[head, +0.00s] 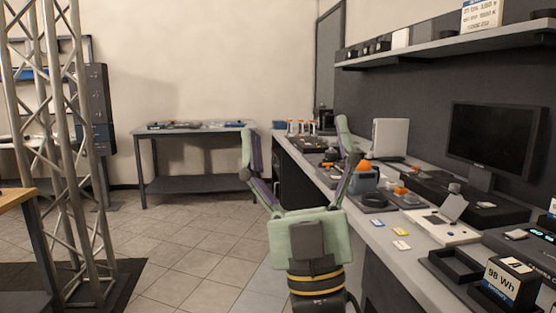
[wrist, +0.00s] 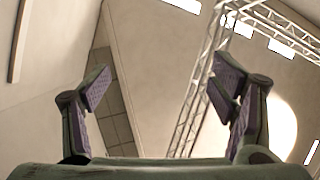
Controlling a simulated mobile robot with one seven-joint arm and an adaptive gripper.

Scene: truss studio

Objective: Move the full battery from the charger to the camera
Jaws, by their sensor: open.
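My gripper (head: 297,150) is raised in the middle of the head view, its green and purple fingers spread wide with nothing between them. The wrist view also shows the open fingers (wrist: 160,92), facing wall and truss. A dark block marked "98 Wh" (head: 508,284), which looks like a battery, stands at the bench's near right, well right of my gripper. Whether it sits in a charger, and its charge, I cannot tell. A blue-grey device with an orange top (head: 364,178) stands on the bench just beyond my gripper; I cannot tell whether it is the camera.
The long bench (head: 377,235) runs along the right, with a white device (head: 447,231), an empty black tray (head: 452,268), small cards (head: 400,245) and a monitor (head: 492,135). A metal truss (head: 62,150) stands left. A second table (head: 195,131) is at the back. The tiled floor between is clear.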

